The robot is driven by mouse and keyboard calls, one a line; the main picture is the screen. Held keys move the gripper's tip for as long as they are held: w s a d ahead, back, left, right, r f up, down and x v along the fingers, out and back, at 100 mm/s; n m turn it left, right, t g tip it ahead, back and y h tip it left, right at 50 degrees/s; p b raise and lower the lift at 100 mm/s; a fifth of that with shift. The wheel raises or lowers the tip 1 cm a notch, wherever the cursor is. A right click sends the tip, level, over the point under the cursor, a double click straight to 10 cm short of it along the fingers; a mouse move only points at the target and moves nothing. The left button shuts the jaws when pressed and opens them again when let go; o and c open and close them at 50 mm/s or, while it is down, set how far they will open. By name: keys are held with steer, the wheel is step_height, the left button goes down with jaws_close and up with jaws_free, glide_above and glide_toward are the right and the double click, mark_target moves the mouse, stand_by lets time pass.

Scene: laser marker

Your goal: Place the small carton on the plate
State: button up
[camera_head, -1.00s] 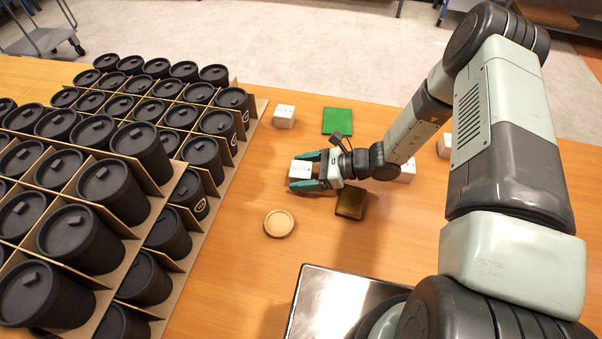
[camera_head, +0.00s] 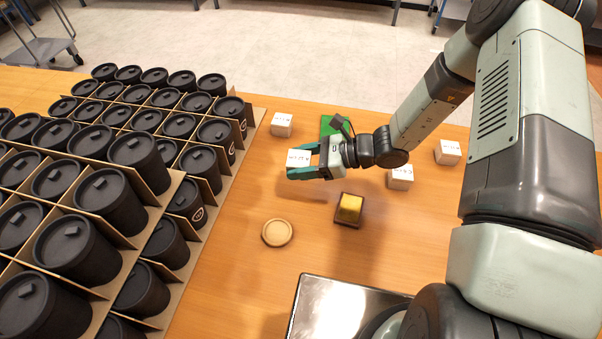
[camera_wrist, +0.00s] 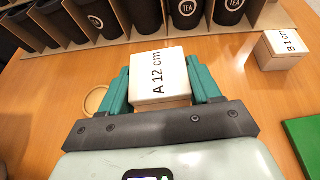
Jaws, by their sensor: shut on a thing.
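My gripper (camera_head: 308,165) is shut on a small white carton (camera_head: 298,159) with dark print on its top. In the wrist view the carton (camera_wrist: 160,82) reads "A 12 cm" and sits between the two green fingers of my gripper (camera_wrist: 160,88). It appears held above the table, with a shadow below it. A round, light wooden plate (camera_head: 277,233) lies on the table, nearer the robot than the carton and a little left of it. In the wrist view the plate (camera_wrist: 95,99) is partly hidden behind the left finger.
Other white cartons stand behind (camera_head: 282,124) and to the right (camera_head: 400,177), (camera_head: 448,152). A green square (camera_head: 326,127) is partly behind my gripper. A brown square base (camera_head: 348,222) bears a golden block (camera_head: 350,207). Black lidded cups (camera_head: 137,150) in cardboard dividers fill the left.

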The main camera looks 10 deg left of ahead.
steer(key=shift+w+r, duration=0.3)
steer(key=shift+r, duration=0.25)
steer(key=shift+w+r, duration=0.25)
steer(key=shift+r, duration=0.25)
steer(key=w+d+r+m+t+h, duration=0.1)
steer(key=w+d+m+t, duration=0.2)
steer(key=w, duration=0.8)
steer(key=w+d+r+m+t, duration=0.1)
steer(key=w+d+m+t, duration=0.2)
steer(key=w, duration=0.8)
steer(key=shift+t, duration=0.4)
steer(key=f, duration=0.5)
steer(key=shift+w+f, duration=0.3)
steer(key=shift+f, duration=2.3)
steer(key=shift+f, duration=0.1)
steer(key=o, duration=1.1)
